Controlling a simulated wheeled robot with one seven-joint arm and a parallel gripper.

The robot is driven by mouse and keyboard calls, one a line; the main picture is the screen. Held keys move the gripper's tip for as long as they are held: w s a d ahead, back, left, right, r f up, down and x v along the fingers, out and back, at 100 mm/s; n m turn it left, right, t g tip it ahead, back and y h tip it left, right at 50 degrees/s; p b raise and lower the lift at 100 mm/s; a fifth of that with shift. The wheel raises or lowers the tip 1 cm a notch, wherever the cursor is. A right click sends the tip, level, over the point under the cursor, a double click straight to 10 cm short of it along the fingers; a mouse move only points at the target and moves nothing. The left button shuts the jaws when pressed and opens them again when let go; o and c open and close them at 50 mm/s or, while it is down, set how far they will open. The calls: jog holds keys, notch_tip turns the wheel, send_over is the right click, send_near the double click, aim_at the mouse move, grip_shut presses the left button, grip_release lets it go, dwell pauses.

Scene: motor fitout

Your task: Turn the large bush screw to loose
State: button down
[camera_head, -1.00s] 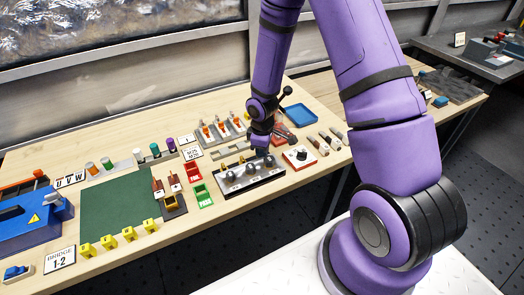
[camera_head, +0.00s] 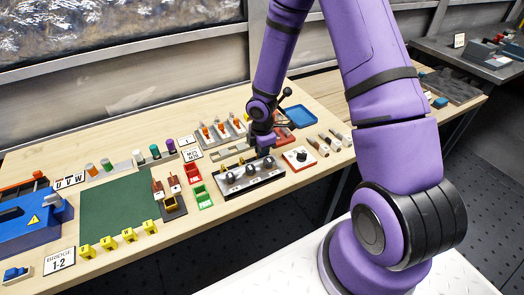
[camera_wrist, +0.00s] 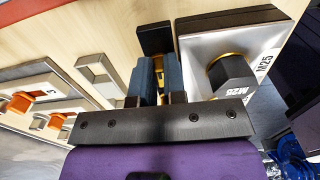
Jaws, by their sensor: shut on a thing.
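My gripper (camera_head: 265,154) points down at the back right of a black-and-silver fixture (camera_head: 252,186) on the bench. In the wrist view my gripper (camera_wrist: 157,82) has its two fingers closed on a narrow brass-coloured part, the bush screw (camera_wrist: 158,66), which is mostly hidden between them. I cannot tell its size or how far it is turned. A black block (camera_wrist: 155,39) sits just beyond the fingertips. To the right, apart from the fingers, a dark hexagonal bush marked M25 (camera_wrist: 236,72) with a brass ring stands on the silver plate.
Grey brackets (camera_wrist: 97,72) and holders with orange parts lie left of the fingers in the wrist view. A red-edged plate with a black knob (camera_head: 299,157), several hand tools (camera_head: 325,144) and a blue tray (camera_head: 301,114) stand close by. The green mat (camera_head: 120,208) is mostly clear.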

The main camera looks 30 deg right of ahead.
dwell(0.3)
jog(key=c, duration=1.5)
grip_release()
jog(key=shift+o, duration=0.2)
notch_tip(320, 180, up, 11)
jog(key=shift+f, duration=0.1)
